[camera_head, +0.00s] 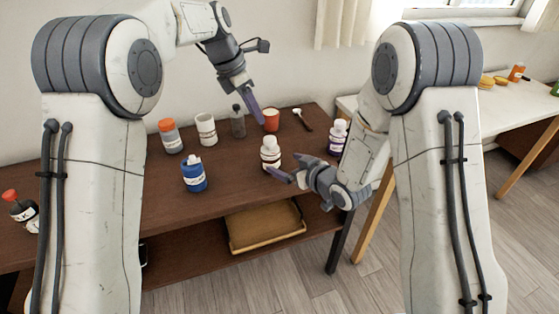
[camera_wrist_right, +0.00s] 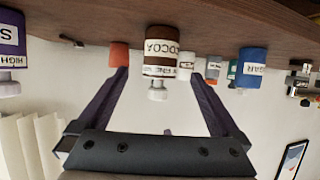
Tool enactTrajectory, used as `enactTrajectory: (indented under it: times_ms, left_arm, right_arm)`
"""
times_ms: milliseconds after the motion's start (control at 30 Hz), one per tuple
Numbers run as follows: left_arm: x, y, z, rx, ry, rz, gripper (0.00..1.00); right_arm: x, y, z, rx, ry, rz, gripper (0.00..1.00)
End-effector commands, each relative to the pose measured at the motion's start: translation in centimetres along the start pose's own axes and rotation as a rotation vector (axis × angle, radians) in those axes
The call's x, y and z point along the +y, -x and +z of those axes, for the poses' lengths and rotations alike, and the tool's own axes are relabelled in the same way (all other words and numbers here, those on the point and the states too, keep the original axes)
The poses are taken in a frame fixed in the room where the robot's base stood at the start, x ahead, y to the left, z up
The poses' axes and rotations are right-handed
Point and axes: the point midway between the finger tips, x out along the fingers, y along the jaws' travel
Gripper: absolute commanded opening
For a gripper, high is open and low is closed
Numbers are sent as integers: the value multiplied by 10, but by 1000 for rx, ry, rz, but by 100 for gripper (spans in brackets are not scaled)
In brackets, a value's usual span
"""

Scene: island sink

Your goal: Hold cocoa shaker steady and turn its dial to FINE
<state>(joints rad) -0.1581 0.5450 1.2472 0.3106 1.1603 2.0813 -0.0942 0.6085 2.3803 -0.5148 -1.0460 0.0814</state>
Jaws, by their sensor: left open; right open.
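The dial's setting is too small to read. My right gripper (camera_head: 279,174) is open and empty, just in front of the shaker; the wrist view (camera_wrist_right: 155,85) shows a finger on each side, apart from it. My left gripper (camera_head: 256,118) is open, pointing down above the table behind the shaker, near the red cup.
A blue bottle (camera_head: 194,176) stands left of the shaker, a purple-labelled bottle (camera_head: 338,136) right. Behind are an orange-capped bottle (camera_head: 171,137), white cup (camera_head: 206,131), grey bottle (camera_head: 238,123), red cup (camera_head: 271,119) and spoon (camera_head: 304,121). A tray (camera_head: 268,246) lies below.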

Motion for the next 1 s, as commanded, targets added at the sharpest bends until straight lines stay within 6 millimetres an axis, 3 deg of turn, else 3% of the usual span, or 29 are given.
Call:
enactTrajectory:
  times_ms: [300, 500, 933, 967, 1000]
  left_arm:
    - [0, 0, 0, 0, 0, 0, 50]
    - [0, 0, 0, 0, 0, 0, 50]
    - [0, 0, 0, 0, 0, 0, 50]
    - [0, 0, 0, 0, 0, 0, 50]
    - [0, 0, 0, 0, 0, 0, 50]
  right_arm:
    - [-1, -56, 1, -2, 1, -2, 100]
    - [-1, -83, 0, -2, 2, -1, 100]
    - [-1, -94, 0, -2, 0, 1, 100]
    - [-1, -94, 0, -2, 0, 1, 96]
    - [-1, -94, 0, -2, 0, 1, 81]
